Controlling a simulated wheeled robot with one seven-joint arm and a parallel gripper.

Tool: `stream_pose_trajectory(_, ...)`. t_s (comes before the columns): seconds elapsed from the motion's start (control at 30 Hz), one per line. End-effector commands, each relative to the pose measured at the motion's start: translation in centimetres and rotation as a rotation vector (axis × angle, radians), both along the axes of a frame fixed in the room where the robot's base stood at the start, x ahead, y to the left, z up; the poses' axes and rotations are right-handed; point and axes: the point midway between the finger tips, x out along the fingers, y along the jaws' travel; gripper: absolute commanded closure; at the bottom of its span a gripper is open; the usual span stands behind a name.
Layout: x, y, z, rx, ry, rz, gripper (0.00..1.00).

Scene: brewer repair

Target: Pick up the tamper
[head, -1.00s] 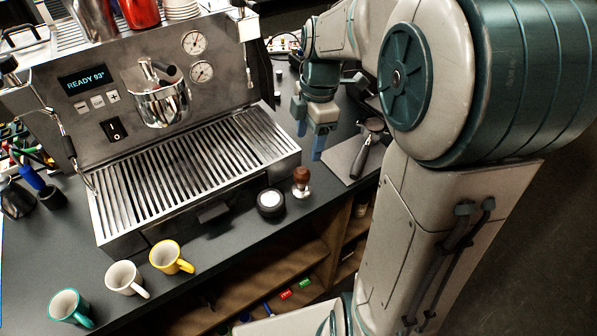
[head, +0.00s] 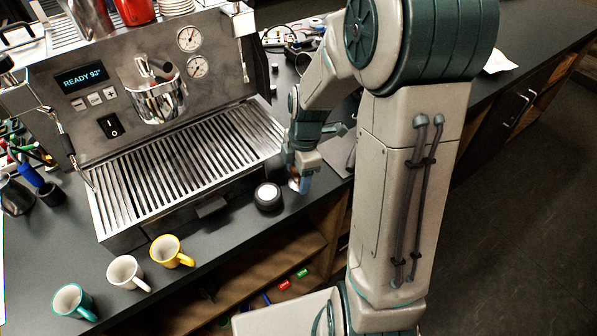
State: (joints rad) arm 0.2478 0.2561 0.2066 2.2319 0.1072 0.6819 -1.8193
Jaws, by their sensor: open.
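The tamper (head: 293,185) stands on the dark counter, right of the espresso machine's drip tray. Only a sliver of its metal base shows; my gripper covers the rest, including its brown handle. The fingers are open. I cannot tell whether they touch the tamper or stand around its handle.
A round black puck-like item with a pale top (head: 268,197) stands just left of the tamper. The espresso machine (head: 190,165) fills the left. Yellow (head: 171,252), white (head: 127,272) and teal (head: 74,301) cups stand near the front edge. A grey mat (head: 338,160) lies partly behind my arm.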

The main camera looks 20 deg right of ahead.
Motion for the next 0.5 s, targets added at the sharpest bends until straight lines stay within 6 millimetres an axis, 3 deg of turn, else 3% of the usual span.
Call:
stream_pose_trajectory(0.27, -0.02, 0.04, -0.38, -0.001, 0.0, 0.0, 0.38)
stream_pose_trajectory(0.5, -0.01, 0.04, -0.36, 0.0, -0.001, 0.0, 1.0)
